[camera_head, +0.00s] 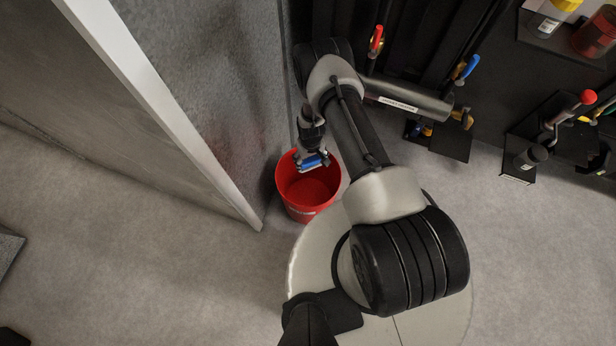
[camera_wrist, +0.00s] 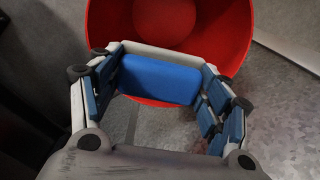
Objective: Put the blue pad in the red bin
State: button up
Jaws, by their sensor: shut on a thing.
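The blue pad (camera_wrist: 158,80) is a small rounded block held between the fingertips of my gripper (camera_wrist: 160,75) in the wrist view. In the head view the blue pad (camera_head: 311,163) shows at the end of my gripper (camera_head: 311,158), over the upper part of the red bin's mouth. The red bin (camera_head: 303,211) is an open round bucket standing on the floor next to my base. Its red wall (camera_wrist: 238,50) also shows beyond the pad in the wrist view. I cannot tell how high the pad is above the rim. The visible part of the bin's inside looks empty.
A grey wall panel with a white edge (camera_head: 165,110) stands close to the left of the bin. Dark machinery with a red-handled valve (camera_head: 376,38) and a blue-handled valve (camera_head: 470,67) is at the upper right. Open floor (camera_head: 150,270) lies at the lower left.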

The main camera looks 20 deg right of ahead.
notch_tip(320, 180, down, 3)
jog(key=shift+f+b, duration=0.15)
jog(key=shift+b, duration=0.7)
jog(key=o, duration=1.1)
notch_tip(320, 180, up, 12)
jog(key=shift+r, duration=0.1)
